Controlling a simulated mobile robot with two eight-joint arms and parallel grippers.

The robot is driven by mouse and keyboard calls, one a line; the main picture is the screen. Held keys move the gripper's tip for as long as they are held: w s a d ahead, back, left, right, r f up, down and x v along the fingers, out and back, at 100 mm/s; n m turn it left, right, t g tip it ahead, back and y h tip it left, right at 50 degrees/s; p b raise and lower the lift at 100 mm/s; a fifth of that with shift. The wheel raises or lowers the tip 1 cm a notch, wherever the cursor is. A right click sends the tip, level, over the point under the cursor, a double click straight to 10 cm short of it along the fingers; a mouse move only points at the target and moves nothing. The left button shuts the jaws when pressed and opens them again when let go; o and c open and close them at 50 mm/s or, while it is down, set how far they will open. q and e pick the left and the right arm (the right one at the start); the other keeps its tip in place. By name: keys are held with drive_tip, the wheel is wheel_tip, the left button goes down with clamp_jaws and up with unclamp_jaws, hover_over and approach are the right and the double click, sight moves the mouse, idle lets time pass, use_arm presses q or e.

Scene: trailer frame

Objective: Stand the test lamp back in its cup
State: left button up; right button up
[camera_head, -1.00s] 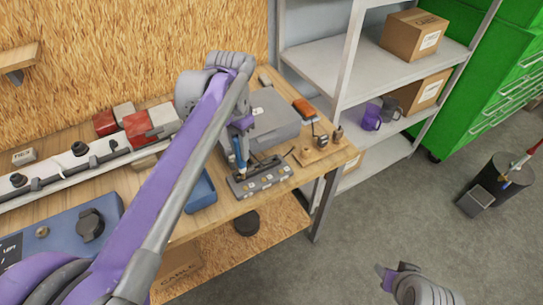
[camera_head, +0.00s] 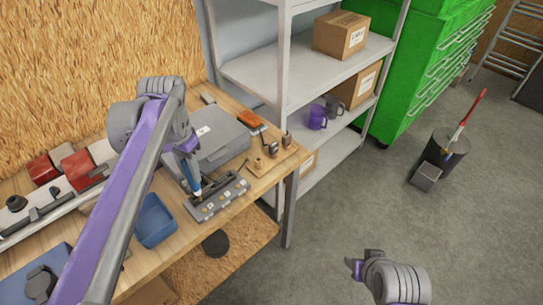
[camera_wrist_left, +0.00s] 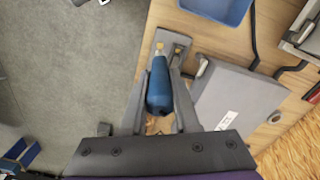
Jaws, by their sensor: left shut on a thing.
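The test lamp, with a blue handle (camera_wrist_left: 160,88) and a brass-coloured end (camera_wrist_left: 159,47), is between the fingers of my left gripper (camera_wrist_left: 158,112) in the wrist view. In the head view my left gripper (camera_head: 190,165) points down, shut on the lamp (camera_head: 195,186). The lamp's lower end is over or at the left end of a grey strip block (camera_head: 226,197) with several small labelled spots. I cannot tell whether it touches the block. I cannot tell which thing is the lamp's cup. My right gripper (camera_head: 354,266) is low in the head view, away from the bench; its fingers are unclear.
A blue bin (camera_head: 155,222) stands left of the strip block. A grey case (camera_head: 218,140) lies behind it. A wooden board with pegs (camera_head: 268,158) sits near the bench's right end. Shelving (camera_head: 300,75) stands to the right, and open floor lies in front.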

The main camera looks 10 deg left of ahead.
use_arm(q)
drive_tip(key=shift+r+p, duration=0.45)
drive_tip(key=shift+r, duration=0.45)
drive_tip(key=shift+w+f, duration=0.1)
use_arm(e)
drive_tip(key=shift+w+r, duration=0.45)
drive_tip(key=shift+r, duration=0.15)
use_arm(q)
drive_tip(key=shift+d, duration=0.1)
use_arm(e)
drive_tip(key=shift+s, duration=0.1)
use_arm(q)
drive_tip(key=shift+w+d, duration=0.2)
drive_tip(key=shift+w, duration=0.05)
drive_tip(key=w+d, duration=0.6)
drive_tip(key=w, duration=0.3)
drive_tip(key=w+d+p, duration=0.1)
drive_tip(key=w+d, duration=0.5)
drive_tip(key=w, duration=0.3)
drive_tip(key=shift+w+d, duration=0.2)
drive_tip(key=shift+d, duration=0.2)
use_arm(e)
drive_tip(key=shift+w+r+t, duration=0.15)
drive_tip(key=shift+w+r, duration=0.2)
drive_tip(key=shift+r, duration=0.2)
drive_tip(key=shift+w+r+t, duration=0.15)
drive_tip(key=shift+w+r, duration=0.2)
drive_tip(key=shift+r, duration=0.2)
